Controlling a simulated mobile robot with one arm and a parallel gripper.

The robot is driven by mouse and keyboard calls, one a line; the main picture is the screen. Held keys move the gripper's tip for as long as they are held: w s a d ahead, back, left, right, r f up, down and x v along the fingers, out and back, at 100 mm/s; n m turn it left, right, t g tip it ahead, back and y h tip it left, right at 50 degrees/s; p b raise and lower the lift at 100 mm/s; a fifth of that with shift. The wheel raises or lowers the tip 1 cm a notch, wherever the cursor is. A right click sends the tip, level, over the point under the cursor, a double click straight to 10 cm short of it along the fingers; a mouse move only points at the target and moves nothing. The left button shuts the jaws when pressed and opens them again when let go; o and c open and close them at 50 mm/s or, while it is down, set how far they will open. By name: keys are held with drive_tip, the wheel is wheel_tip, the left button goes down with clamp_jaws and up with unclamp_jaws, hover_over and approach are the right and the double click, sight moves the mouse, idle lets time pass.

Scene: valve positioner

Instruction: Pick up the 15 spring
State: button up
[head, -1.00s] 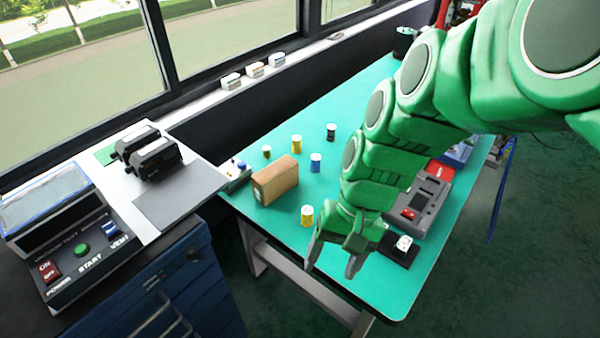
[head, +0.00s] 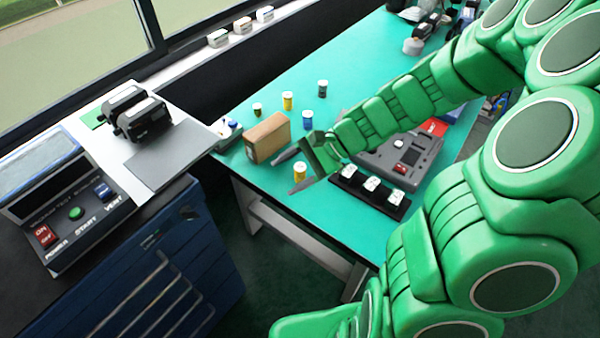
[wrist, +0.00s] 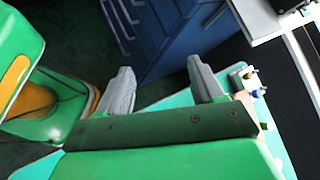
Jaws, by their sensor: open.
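I cannot read a 15 on any part, so I cannot tell which one is the 15 spring. My gripper (head: 284,173) is open by the table's front edge. In the head view its fingers lie on either side of the near yellow cylinder.
A brown box (head: 267,138) stands left of my gripper. A black holder (head: 345,183) with white-topped parts (head: 371,184) and a grey device (head: 385,160) are to the right. A blue drawer cabinet (head: 170,265) is at the front left. The far table middle is clear.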

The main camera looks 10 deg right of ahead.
drive_tip(key=w+d+f+m+t+y, duration=0.2)
drive_tip(key=w+d+f+m+t, duration=0.1)
drive_tip(key=w+f+m, duration=0.25)
drive_tip(key=m+t, duration=0.3)
drive_tip(key=m, duration=0.4)
approach(295, 168)
drive_tip(key=shift+w+a+f+h, duration=0.15)
drive_tip(key=shift+w+a+f, duration=0.2)
drive_tip(key=shift+a+f, duration=0.25)
drive_tip(key=shift+w+a+f+h, duration=0.15)
drive_tip(key=shift+w+a+f, duration=0.15)
drive_tip(key=shift+a+f, duration=0.25)
drive_tip(key=shift+w+x, duration=0.15)
drive_tip(key=shift+x, duration=1.75)
drive_tip(key=shift+w+x, duration=0.2)
drive_tip(key=shift+x, duration=1.7)
drive_tip(key=shift+r, duration=0.15)
drive_tip(key=c, duration=1.1)
